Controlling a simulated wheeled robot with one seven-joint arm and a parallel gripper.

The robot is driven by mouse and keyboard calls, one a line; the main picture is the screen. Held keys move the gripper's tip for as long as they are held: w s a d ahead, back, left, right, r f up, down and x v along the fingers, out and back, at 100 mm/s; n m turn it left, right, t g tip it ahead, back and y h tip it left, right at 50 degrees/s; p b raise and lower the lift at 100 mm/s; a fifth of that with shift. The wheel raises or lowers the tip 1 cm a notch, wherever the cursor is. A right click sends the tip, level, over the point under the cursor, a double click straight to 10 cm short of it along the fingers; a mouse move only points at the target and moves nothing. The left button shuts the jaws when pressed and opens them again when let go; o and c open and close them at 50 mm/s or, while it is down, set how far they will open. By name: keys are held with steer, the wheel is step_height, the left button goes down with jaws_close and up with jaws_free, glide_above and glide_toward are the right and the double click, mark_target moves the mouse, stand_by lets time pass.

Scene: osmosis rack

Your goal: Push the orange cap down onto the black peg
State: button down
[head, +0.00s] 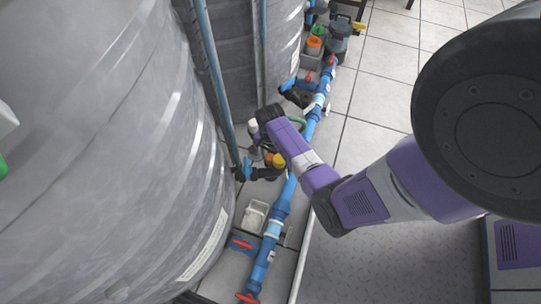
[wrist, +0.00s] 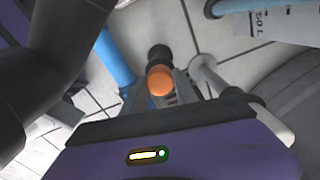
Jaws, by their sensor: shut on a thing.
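In the wrist view, the orange cap (wrist: 160,81) sits between the two grey fingers of my gripper (wrist: 161,92), which is shut on it. A dark rounded piece (wrist: 158,54) shows right behind the cap in the picture. It may be the black peg, but I cannot tell whether the cap touches it. In the head view, my gripper (head: 268,117) is beside the blue pipe line, and the cap in its fingers cannot be made out.
Large grey tanks (head: 110,150) stand on the left. A blue pipe (head: 273,232) with red-handled valves (head: 242,244) runs along the floor. A yellow-orange knob (head: 278,160) and a white container (head: 254,216) are near my gripper.

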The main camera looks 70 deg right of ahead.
steer(key=shift+f, duration=0.35)
steer(key=c, duration=0.9)
jaws_free()
step_height(320, 180, up, 8)
steer(key=p, duration=0.4)
steer(key=shift+f, duration=0.1)
